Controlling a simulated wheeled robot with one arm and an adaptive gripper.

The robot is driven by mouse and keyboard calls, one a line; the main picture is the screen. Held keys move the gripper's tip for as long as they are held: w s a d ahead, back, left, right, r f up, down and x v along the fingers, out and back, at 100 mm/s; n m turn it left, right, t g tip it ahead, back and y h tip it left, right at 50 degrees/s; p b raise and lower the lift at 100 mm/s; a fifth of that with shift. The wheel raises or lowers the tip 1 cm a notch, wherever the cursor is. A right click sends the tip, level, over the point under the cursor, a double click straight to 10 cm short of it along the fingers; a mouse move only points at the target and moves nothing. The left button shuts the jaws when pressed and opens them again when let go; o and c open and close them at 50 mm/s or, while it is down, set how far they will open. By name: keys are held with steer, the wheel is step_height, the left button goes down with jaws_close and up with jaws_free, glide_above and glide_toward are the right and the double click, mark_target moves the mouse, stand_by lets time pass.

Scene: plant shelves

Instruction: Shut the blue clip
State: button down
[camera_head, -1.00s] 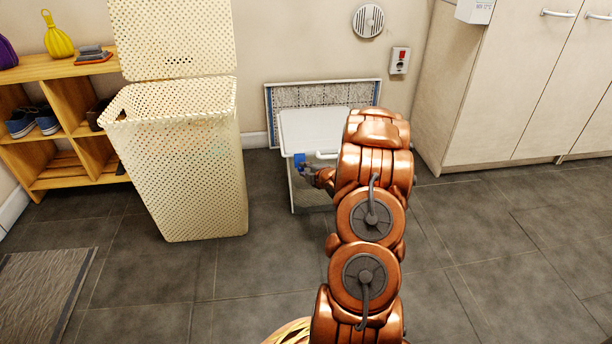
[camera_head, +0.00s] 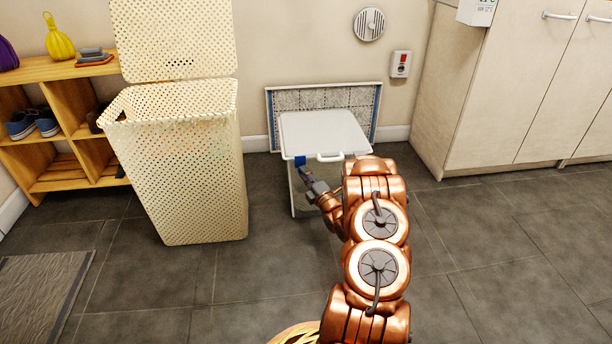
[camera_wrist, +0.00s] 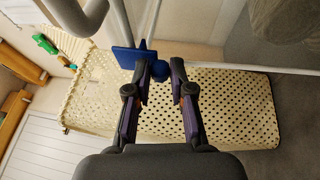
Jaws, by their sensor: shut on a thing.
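The blue clip (camera_head: 299,161) is at the front left corner of a clear box with a white lid (camera_head: 325,132). The lid lies over the box, with a white handle on its front edge. My gripper (camera_head: 305,174) reaches the clip from the front right. In the wrist view the clip shows as a flat blue plate (camera_wrist: 128,58) with a rounded blue part between my fingertips (camera_wrist: 160,70). My fingers are shut on that blue part. Whether the clip is latched to the lid cannot be told. My arm hides the box's front right side.
A tall cream perforated hamper (camera_head: 185,180) with its lid raised stands close left of the box. A framed panel (camera_head: 365,98) leans on the wall behind. A wooden shoe shelf (camera_head: 60,72) is far left, cabinets (camera_head: 500,90) are right. The right floor is clear.

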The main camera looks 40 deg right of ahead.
steer(key=shift+w+f, duration=0.15)
stand_by(0.5)
steer(key=c, duration=1)
jaws_free()
steer(key=shift+d, duration=0.1)
steer(key=v, duration=1.2)
steer(key=shift+d+f, duration=0.1)
